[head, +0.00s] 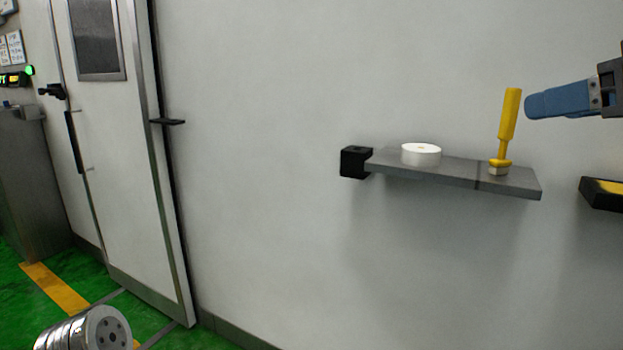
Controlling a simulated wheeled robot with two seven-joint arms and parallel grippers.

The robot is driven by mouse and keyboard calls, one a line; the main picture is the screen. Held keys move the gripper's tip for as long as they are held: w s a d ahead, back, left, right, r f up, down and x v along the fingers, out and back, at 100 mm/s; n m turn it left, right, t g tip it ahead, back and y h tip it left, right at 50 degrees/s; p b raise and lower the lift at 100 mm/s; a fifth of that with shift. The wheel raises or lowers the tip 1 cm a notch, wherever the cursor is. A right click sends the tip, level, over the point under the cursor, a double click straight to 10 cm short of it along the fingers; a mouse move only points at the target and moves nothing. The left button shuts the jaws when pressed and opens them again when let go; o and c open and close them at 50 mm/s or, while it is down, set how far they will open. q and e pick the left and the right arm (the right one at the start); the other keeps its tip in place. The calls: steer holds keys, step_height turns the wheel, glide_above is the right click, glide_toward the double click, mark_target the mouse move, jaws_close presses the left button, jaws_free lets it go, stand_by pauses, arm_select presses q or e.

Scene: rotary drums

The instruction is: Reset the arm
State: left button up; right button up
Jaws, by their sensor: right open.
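My right gripper (535,104) comes in from the right edge with its blue fingers pointing left. It is open and holds nothing. It is seen side-on, so one finger mostly hides the other. In the picture it is just right of the top of a yellow-handled tool (508,118), apart from it. The tool stands nearly upright on a grey wall shelf (459,177). My left gripper is not in view.
A white disc (421,154) sits on the shelf, and a black block (355,162) is at its left end. A black and yellow item (604,194) is at the right edge. A white door (119,140) and a grey cabinet (35,180) stand left.

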steer(key=w+a+f+g, duration=0.2)
steer(key=w+a+f, duration=0.3)
steer(key=w+f, duration=0.4)
steer(key=w+a+f+g, duration=0.1)
steer(key=w+a+f, duration=0.3)
steer(key=w+f, duration=0.45)
steer(key=w+a+f+g, duration=0.2)
steer(key=w+f, duration=0.1)
steer(key=f, duration=0.8)
steer(key=w+a+f+g, duration=0.1)
steer(key=w+a+f, duration=0.15)
steer(key=f, duration=0.75)
steer(key=s+a+f+m+g, duration=0.15)
steer(key=s+f, duration=0.25)
steer(key=f, duration=1)
steer(key=s+a+f+g, duration=0.2)
steer(key=s+f, duration=0.2)
steer(key=f, duration=1)
steer(key=s+a+f+m+g+y, duration=0.1)
steer(key=s+f+m+g, duration=0.1)
steer(key=s+f, duration=1.2)
steer(key=s+g, duration=0.1)
steer(key=s, duration=0.3)
steer(key=shift+a+f+m, duration=0.15)
steer(key=shift+a+m, duration=0.05)
steer(key=shift+m, duration=0.15)
steer(key=shift+g, duration=0.25)
